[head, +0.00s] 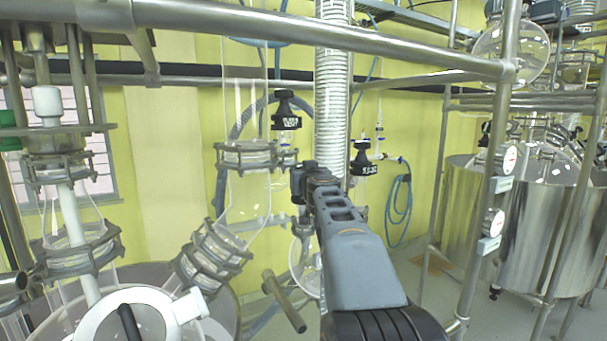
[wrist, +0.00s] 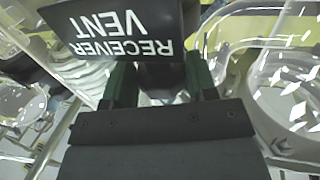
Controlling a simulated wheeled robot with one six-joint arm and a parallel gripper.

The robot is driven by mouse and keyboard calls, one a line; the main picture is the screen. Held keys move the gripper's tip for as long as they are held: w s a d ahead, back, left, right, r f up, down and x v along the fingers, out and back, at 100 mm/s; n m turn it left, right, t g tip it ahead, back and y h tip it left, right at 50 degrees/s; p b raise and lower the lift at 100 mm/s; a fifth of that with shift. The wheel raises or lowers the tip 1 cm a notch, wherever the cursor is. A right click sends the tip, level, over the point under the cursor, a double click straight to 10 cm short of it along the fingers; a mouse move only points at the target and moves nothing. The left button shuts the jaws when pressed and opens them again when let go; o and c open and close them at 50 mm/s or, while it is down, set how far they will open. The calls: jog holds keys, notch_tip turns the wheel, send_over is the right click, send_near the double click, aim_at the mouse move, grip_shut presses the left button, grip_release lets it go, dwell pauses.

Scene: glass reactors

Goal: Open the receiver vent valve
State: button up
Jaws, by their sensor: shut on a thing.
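The receiver vent valve shows in the wrist view as a black label plate (wrist: 118,32) reading "RECEIVER VENT" upside down, with a dark handle part below it. My gripper (wrist: 160,85) has its two fingers on either side of that dark part and is shut on it. In the head view my gripper (head: 312,180) reaches to the glassware in the middle, and its grey wrist hides much of what it holds. The valve's own handle position cannot be told clearly.
Two other black labelled valve knobs stand close by, one above left (head: 286,112) and one to the right (head: 364,160). A flanged glass column (head: 246,155) is just left. A metal rail (head: 330,35) crosses above. Steel vessels (head: 545,225) stand at right.

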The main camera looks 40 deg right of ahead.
jog(key=y+b, duration=0.1)
jog(key=n+y, duration=0.1)
jog(key=n+t+b, duration=0.1)
jog(key=shift+s+d+f+y+b, duration=0.1)
jog(key=shift+d+f+y+b, duration=0.15)
jog(key=shift+y+b, duration=0.15)
jog(key=n+y+b, duration=0.1)
jog(key=y+b, duration=0.1)
jog(key=shift+d+n+y, duration=0.1)
jog(key=shift+n+y, duration=0.3)
jog(key=n+y, duration=0.1)
jog(key=n+y+b, duration=0.1)
jog(key=y, duration=0.1)
jog(key=shift+d+r, duration=0.15)
jog(key=shift+r, duration=0.1)
jog(key=shift+r+n+g+y+p, duration=0.2)
jog(key=shift+n+g+y+p, duration=0.15)
jog(key=shift+n+y, duration=1.3)
jog(key=shift+y, duration=0.65)
jog(key=o, duration=0.9)
jog(key=shift+f, duration=0.1)
jog(key=shift+f+m+h, duration=0.15)
jog(key=shift+m+h, duration=0.15)
jog(key=shift+m, duration=0.05)
